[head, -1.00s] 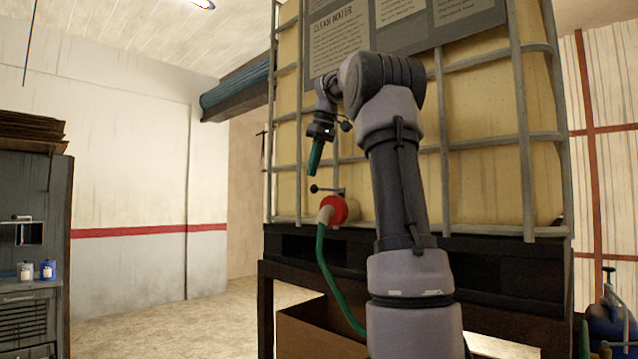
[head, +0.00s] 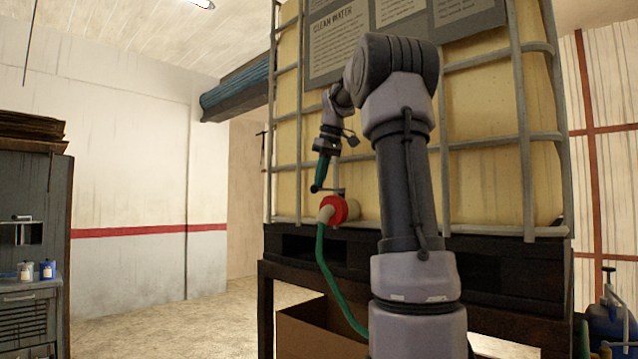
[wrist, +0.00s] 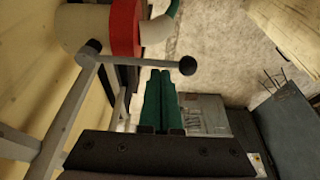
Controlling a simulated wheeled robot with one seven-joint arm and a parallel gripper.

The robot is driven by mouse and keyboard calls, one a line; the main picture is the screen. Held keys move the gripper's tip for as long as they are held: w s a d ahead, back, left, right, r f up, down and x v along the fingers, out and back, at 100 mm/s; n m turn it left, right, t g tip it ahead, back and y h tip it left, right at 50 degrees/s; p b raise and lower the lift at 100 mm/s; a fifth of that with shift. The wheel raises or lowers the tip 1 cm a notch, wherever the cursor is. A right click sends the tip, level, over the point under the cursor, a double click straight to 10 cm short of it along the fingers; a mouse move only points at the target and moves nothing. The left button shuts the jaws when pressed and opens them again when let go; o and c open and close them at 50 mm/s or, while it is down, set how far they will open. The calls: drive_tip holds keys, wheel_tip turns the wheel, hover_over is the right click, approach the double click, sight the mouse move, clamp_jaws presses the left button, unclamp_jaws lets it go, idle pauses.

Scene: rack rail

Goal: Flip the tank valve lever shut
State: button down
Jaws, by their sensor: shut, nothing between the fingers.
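The tank valve has a red collar (head: 337,209) low on the front of the caged tank (head: 470,170). My gripper (head: 318,184) has green fingers, shut and empty, pointing down at the lever's ball end. The fingers (wrist: 160,72) appear very close to the lever; I cannot tell whether they touch.
A green hose (head: 325,275) hangs from the valve's pale outlet. Grey cage bars (head: 290,118) run close behind my gripper. The tank stands on a dark frame (head: 266,300) with a cardboard box (head: 310,330) beneath. The floor to the left is free.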

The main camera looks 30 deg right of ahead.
drive_tip(key=shift+s+d+n, duration=0.15)
drive_tip(key=shift+s+n, duration=0.35)
drive_tip(key=shift+n, duration=0.2)
drive_tip(key=shift+s+d+n+y, duration=0.2)
drive_tip(key=shift+s+n+y, duration=0.25)
drive_tip(key=shift+n, duration=0.25)
drive_tip(key=s+n, duration=0.1)
drive_tip(key=s+d+n+g+y, duration=0.1)
drive_tip(key=n, duration=0.1)
drive_tip(key=shift+s+d, duration=0.2)
drive_tip(key=shift+d, duration=0.05)
drive_tip(key=shift+s+d, duration=0.4)
drive_tip(key=shift+d, duration=0.35)
drive_tip(key=shift+s+d, duration=0.45)
drive_tip(key=shift+d, duration=0.3)
drive_tip(key=shift+s+d, duration=0.4)
drive_tip(key=shift+d, duration=0.45)
